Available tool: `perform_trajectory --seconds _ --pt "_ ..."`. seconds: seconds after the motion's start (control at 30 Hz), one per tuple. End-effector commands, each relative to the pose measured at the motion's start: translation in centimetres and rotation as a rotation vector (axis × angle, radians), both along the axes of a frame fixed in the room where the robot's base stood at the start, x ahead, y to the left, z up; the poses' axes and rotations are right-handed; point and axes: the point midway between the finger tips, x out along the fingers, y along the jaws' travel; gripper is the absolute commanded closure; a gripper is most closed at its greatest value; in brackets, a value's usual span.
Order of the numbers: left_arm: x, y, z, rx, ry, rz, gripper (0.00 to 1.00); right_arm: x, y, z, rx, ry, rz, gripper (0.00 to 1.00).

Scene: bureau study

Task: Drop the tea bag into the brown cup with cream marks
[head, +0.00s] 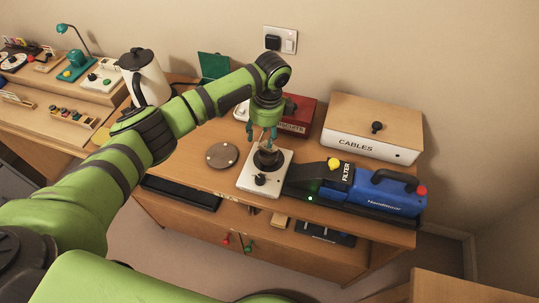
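My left gripper (262,139) comes down over a white square base (252,186) on the wooden desk. Its teal fingers look spread apart, with no clear object between them. Just below the fingertips a dark round thing (268,160) stands on the white base; it is too small and partly covered to tell whether it is the brown cup, and no cream marks show. I cannot make out the tea bag. My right gripper is not in view.
A dark round disc (222,155) lies left of the base. A blue device (390,196) with a yellow knob is close on its right. A red box (298,115) and a white CABLES drawer box (373,128) stand behind. A white jug (145,78) stands farther left.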

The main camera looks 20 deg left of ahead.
Motion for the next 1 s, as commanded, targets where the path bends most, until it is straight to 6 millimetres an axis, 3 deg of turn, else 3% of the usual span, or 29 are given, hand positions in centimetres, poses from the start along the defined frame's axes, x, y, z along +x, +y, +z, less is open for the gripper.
perform_trajectory --seconds 0.33,0.8,1.0 --pt "0.1 -0.1 1.0 -0.001 -0.002 0.0 0.49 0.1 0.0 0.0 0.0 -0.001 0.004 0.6" --pt "0.0 -1.2 10.0 -0.001 -0.002 0.0 0.49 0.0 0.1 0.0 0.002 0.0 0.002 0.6" --pt "0.0 -1.5 11.7 -0.001 -0.001 0.0 0.49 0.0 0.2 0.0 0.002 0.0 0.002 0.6"
